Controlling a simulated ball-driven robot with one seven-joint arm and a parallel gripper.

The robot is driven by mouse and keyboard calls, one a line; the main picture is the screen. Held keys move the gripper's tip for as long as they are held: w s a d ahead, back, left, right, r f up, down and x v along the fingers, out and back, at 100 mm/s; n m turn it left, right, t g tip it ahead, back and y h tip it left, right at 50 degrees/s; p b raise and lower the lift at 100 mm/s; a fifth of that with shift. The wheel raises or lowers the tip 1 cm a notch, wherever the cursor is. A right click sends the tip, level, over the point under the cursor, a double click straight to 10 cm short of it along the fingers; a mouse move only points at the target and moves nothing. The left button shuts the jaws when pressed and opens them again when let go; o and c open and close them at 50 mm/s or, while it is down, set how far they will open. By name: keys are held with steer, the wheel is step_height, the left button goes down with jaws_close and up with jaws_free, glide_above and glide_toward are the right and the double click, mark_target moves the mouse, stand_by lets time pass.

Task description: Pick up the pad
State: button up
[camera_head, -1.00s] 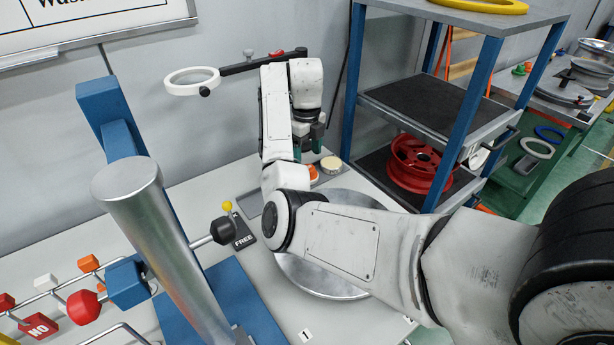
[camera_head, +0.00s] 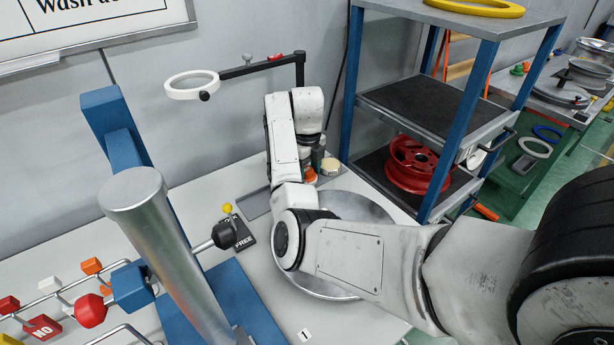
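A small round beige disc (camera_head: 331,166), which may be the pad, lies at the back of the light grey bench (camera_head: 215,205). An orange round piece (camera_head: 310,175) sits just left of it. My gripper (camera_head: 308,162) points down beside these pieces, just to their left and behind them in the picture. My own wrist and forearm hide most of it, so its fingertips and anything between them do not show clearly. Whether it touches either piece cannot be told.
A ring magnifier (camera_head: 192,84) on a black arm stands behind my wrist. A steel post (camera_head: 160,250) and blue stand rise at left. A large metal disc (camera_head: 365,207) lies under my arm. A shelf unit (camera_head: 455,120) with a red wheel rim (camera_head: 415,165) stands at right.

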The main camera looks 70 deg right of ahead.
steer(key=c, duration=0.4)
step_height(320, 180, up, 10)
steer(key=shift+r+p, duration=0.1)
steer(key=shift+p, duration=0.35)
steer(key=o, duration=0.5)
steer(key=c, duration=0.4)
